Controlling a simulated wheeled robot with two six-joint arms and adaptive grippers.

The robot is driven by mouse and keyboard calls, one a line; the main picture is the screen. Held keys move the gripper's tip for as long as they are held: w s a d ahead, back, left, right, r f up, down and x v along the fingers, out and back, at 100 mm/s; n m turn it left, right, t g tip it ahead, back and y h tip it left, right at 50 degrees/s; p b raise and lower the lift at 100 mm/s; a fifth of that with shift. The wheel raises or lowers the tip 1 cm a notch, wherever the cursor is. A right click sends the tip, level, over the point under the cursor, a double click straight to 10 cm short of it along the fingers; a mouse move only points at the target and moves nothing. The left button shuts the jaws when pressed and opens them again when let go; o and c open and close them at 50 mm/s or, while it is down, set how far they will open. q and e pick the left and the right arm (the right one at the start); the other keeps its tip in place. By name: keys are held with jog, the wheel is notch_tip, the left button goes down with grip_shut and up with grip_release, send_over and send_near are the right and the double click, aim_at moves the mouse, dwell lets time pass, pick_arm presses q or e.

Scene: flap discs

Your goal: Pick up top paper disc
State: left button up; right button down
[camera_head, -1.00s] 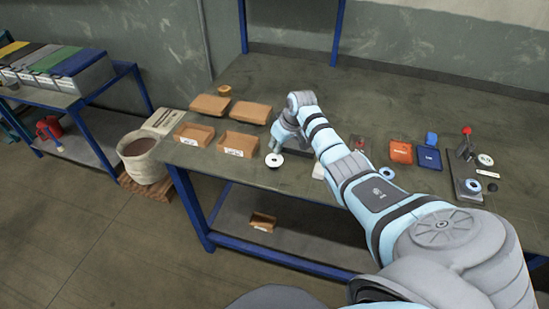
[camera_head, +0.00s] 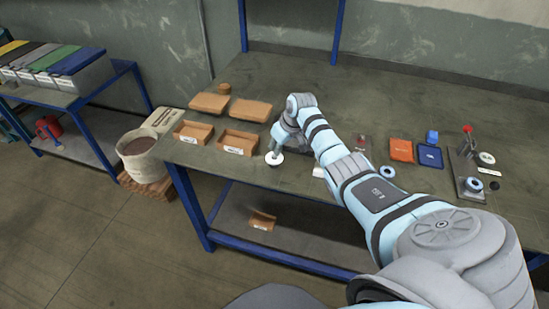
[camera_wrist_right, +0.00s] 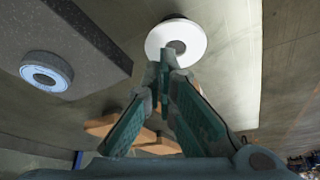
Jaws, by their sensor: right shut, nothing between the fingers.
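A white disc (camera_head: 274,159) with a dark centre lies near the front edge of the workbench (camera_head: 330,100). The wrist view shows the same round white disc (camera_wrist_right: 190,29) with a grey middle, close beyond my fingertips. I cannot tell whether it is one disc or a stack. My right gripper (camera_head: 276,151) points down at the disc in the head view. In the wrist view its fingers (camera_wrist_right: 165,66) are together with nothing between them, and the tips overlap the disc's near edge. Whether they touch it is unclear. My left gripper is not in view.
Open cardboard boxes (camera_head: 238,142) stand left of the disc. A dark block (camera_wrist_right: 75,35) lies beside it, with a blue-ringed disc (camera_wrist_right: 47,72). An orange tray (camera_head: 401,150), a blue tray (camera_head: 430,156) and a red-knobbed stand (camera_head: 467,129) are to the right.

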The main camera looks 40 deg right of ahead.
jog(key=shift+f, duration=0.35)
jog(key=shift+s+a+p, duration=0.7)
jog(key=shift+a+p, duration=0.3)
jog(key=shift+p, duration=0.75)
dwell(1.0)
